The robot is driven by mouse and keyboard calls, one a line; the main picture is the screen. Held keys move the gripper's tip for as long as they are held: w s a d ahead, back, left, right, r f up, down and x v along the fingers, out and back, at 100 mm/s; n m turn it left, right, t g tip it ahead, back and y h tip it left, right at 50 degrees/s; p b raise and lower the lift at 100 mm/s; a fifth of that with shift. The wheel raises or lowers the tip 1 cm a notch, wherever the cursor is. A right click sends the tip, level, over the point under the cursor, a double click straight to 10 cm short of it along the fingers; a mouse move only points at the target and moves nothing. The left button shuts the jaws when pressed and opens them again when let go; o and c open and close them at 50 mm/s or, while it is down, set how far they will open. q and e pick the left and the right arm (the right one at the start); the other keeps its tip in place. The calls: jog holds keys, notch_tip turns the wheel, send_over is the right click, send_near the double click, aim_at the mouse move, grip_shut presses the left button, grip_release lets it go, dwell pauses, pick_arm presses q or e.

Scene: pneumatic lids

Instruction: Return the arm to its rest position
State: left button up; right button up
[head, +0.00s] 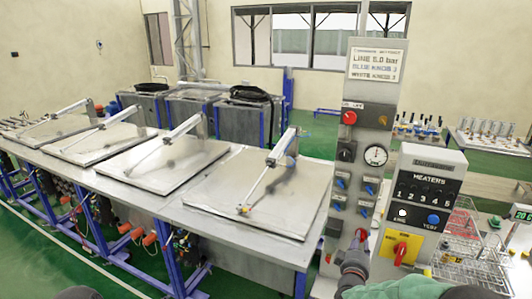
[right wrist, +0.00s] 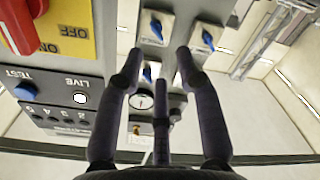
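My right gripper (head: 356,254) is in front of the lower part of the tall grey control panel (head: 374,110) in the head view. In the right wrist view its dark fingers (right wrist: 158,62) are spread with nothing between them. Blue knobs on white plates (right wrist: 155,27) and a round gauge (right wrist: 145,101) show beyond the fingers. I cannot tell whether a fingertip touches the panel. Part of the right arm (head: 400,289) shows at the bottom edge of the head view. My left gripper is not in view.
A heaters box (head: 430,190) with a red switch on a yellow plate (head: 401,248) stands close right of the gripper. A wire rack (head: 468,255) is further right. A long metal table (head: 165,205) with several flat lids (head: 265,195) fills the left.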

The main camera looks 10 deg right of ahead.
jog(key=s+a+f+g+y+b, duration=0.25)
jog(key=a+f, duration=0.25)
jog(key=f, duration=0.6)
jog(key=s+a+f+m+g+y+b, duration=0.1)
jog(key=s+a+f+y+b, duration=0.3)
jog(key=f, duration=0.7)
jog(key=s+a+f+g+y+b, duration=0.1)
jog(key=a+f+g+y, duration=0.1)
jog(key=a+f, duration=0.6)
jog(key=s+a+f+m+g+y+b, duration=0.2)
jog(key=s+a+f+g+b, duration=0.1)
jog(key=s+f, duration=0.8)
jog(key=s+a+f+m+g+y+b, duration=0.2)
jog(key=s+a+f+g+b, duration=0.2)
jog(key=s+f, duration=0.7)
jog(key=s+a+g, duration=0.2)
jog(key=s+a, duration=0.1)
jog(key=a, duration=0.1)
jog(key=shift+s+a, duration=0.3)
jog(key=shift+s, duration=0.05)
